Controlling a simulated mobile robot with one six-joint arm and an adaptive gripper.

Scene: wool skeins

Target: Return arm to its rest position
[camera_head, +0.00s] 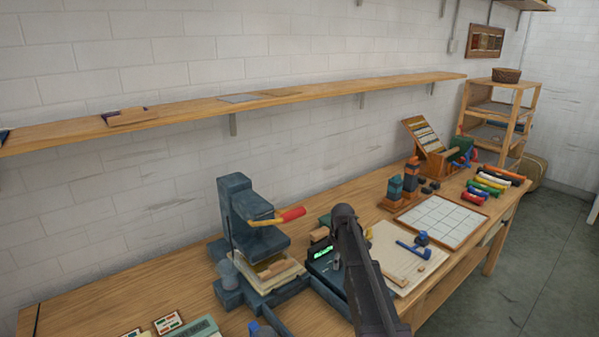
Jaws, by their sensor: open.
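My dark grey arm rises from the bottom edge, right of the middle, and ends in a rounded joint in front of the bench. It stands in front of part of a dark device with a green lit display (323,252) and the left edge of a pale board (392,262). No fingers of my gripper can be made out. I see no wool skein for certain; several coloured rolls (492,182) lie at the bench's far right end.
A blue-grey press (236,215) with a red-tipped handle (291,214) stands left of my arm. A white gridded tray (440,220) lies to the right. A long wall shelf (300,92) runs above the wooden bench (110,285). Grey floor (520,275) is clear at right.

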